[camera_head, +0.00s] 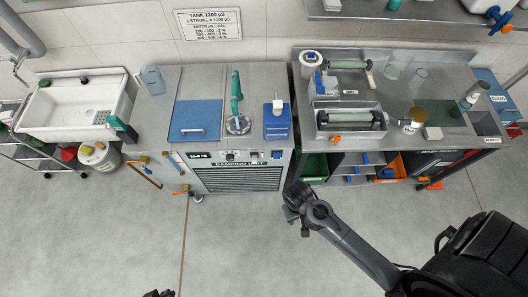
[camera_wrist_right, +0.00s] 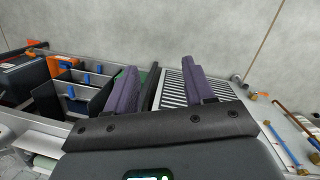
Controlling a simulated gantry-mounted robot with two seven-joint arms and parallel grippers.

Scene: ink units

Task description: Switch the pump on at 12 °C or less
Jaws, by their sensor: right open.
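The damping unit (camera_head: 237,178) is a grey cabinet with a black grille and a control panel along its front top edge. A dark temperature display (camera_head: 199,155) sits at the panel's left; its digits are too small to read surely. A dark knob (camera_head: 230,156) and small switches (camera_head: 254,155) are to its right; I cannot tell which is the pump switch or its position. My right gripper (camera_head: 297,192) is in front of the unit's lower right corner, apart from it. In the wrist view its purple fingers (camera_wrist_right: 161,85) are apart and empty, with the grille (camera_wrist_right: 173,90) beyond. A dark piece, possibly my left gripper (camera_head: 158,293), shows at the bottom edge.
The unit's top holds a blue lid (camera_head: 196,120), a green-handled hose piece (camera_head: 237,108) and a blue container (camera_head: 277,122). Pipes with orange valves (camera_head: 182,190) are at its left front. A roller bench (camera_head: 400,105) stands right, a sink (camera_head: 78,105) left. The floor in front is clear.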

